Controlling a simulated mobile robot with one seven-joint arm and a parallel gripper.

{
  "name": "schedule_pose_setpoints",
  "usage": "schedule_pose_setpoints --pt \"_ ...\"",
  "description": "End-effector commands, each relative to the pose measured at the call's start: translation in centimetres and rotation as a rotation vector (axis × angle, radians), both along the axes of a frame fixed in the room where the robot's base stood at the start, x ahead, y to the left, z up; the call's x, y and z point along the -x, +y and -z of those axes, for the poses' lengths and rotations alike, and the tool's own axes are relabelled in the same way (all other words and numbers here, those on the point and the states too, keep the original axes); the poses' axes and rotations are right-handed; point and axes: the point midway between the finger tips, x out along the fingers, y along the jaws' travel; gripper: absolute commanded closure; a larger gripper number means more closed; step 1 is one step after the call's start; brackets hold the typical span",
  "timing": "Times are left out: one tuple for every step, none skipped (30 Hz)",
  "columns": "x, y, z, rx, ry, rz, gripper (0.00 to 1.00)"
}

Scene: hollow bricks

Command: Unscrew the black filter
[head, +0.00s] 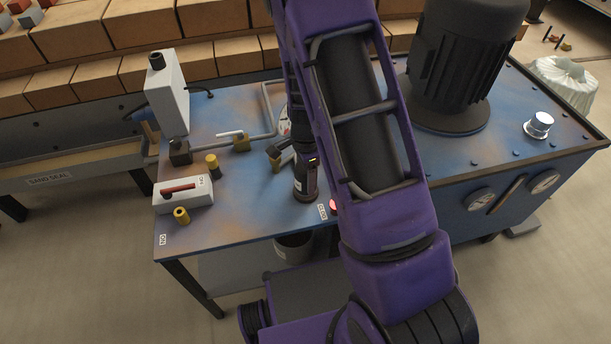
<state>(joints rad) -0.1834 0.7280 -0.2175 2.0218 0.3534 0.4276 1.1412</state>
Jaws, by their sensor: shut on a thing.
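My purple arm crosses the middle of the head view and hides part of the blue bench top. My gripper (306,172) is at the arm's far end, low over the bench near its front edge. It is small and dark here, and its fingers are hard to make out. It is shut on a dark upright cylinder, which looks like the black filter (305,192). I cannot tell whether the filter is still seated or loose.
A large black motor (462,65) and a silver cap (538,125) stand right. A bucket (293,247) is below the front edge.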

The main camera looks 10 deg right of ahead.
Motion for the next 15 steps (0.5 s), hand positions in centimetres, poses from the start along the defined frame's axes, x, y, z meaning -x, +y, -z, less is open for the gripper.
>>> schedule_pose_setpoints --pt "-0.07 -0.06 0.13 0.000 -0.002 -0.055 0.93" --pt "-0.07 -0.04 0.13 0.000 -0.002 -0.091 0.93" --pt "-0.07 -0.01 0.11 0.000 -0.002 -0.133 0.93" --pt "-0.07 -0.01 0.08 0.000 -0.002 -0.159 0.93" --pt "-0.07 0.00 0.04 0.000 -0.002 -0.177 0.93" --pt "-0.07 -0.01 0.00 0.000 -0.002 -0.193 0.93" --pt "-0.07 -0.01 -0.03 0.000 -0.002 -0.198 0.93" --pt "-0.07 -0.01 -0.05 0.000 -0.002 -0.199 0.93" --pt "-0.07 -0.01 -0.06 0.000 -0.002 -0.198 0.93" --pt "-0.07 -0.01 -0.06 0.000 -0.002 -0.198 0.93" --pt "-0.07 -0.01 -0.06 0.000 -0.002 -0.198 0.93" --pt "-0.07 -0.01 -0.06 0.000 -0.002 -0.197 0.93" --pt "-0.08 -0.01 -0.06 0.000 -0.002 -0.198 0.93" --pt "-0.08 -0.02 -0.03 0.000 -0.002 -0.205 0.93" --pt "-0.09 -0.04 0.02 0.001 -0.003 -0.229 0.93"
